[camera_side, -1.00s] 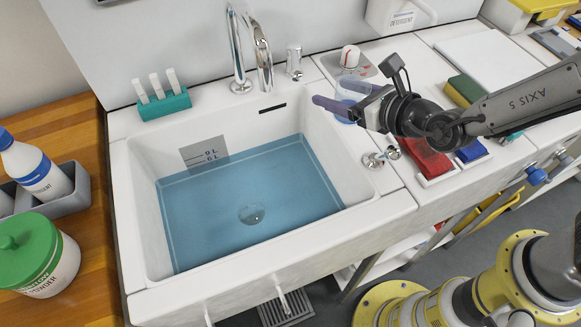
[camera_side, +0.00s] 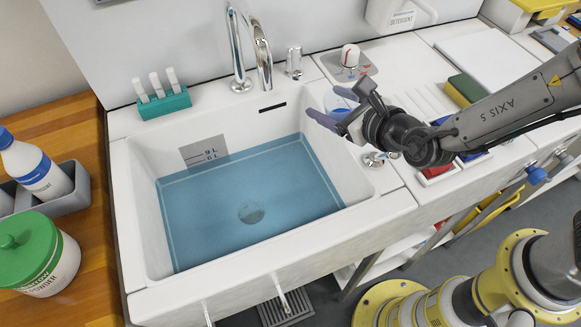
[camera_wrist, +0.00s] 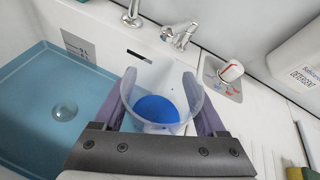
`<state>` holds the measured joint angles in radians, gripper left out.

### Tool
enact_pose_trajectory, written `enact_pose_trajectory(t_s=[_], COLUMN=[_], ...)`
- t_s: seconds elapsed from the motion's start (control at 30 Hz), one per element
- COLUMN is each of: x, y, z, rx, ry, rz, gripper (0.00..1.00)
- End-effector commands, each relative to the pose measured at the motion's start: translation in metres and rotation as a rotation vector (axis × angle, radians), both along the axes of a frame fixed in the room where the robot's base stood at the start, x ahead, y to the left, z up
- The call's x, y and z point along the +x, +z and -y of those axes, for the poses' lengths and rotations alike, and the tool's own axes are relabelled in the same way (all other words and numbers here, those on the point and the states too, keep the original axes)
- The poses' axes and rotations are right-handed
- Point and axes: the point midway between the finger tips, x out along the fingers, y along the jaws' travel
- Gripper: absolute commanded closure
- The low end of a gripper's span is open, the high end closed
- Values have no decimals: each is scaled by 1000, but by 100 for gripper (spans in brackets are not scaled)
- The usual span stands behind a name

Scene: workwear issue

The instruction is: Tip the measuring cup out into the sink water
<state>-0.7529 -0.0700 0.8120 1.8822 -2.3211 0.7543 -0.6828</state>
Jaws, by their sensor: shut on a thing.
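The measuring cup (camera_wrist: 188,94) is clear, with bright blue contents low inside it in the wrist view. My gripper (camera_wrist: 158,98) is shut on it, one lavender finger on each side. In the side view the cup (camera_side: 339,99) shows between the fingers of my gripper (camera_side: 336,104), over the sink's right rear rim. I cannot tell its exact tilt; the blue is still inside. The sink (camera_side: 148,240) is white and holds blue water (camera_side: 235,205), which lies left of the cup in both views. The wrist view also shows this water (camera_wrist: 50,110).
A chrome tap (camera_side: 237,55) stands behind the sink, with a red-and-white dial (camera_side: 350,56) to its right. A teal rack (camera_side: 163,106) sits at the back left rim. A detergent container (camera_side: 400,15) is at the back right. The space over the water is clear.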

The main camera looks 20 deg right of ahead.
Motion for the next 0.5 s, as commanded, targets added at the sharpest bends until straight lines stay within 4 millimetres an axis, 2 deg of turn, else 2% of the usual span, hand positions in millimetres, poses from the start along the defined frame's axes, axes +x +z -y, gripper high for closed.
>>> enact_pose_trajectory(t_s=[0.2,0.5], x=[-2,-3], y=[-8,-32], z=[-10,-22], rx=[-124,-276], ry=[2,1], rz=[16,36], gripper=[91,91])
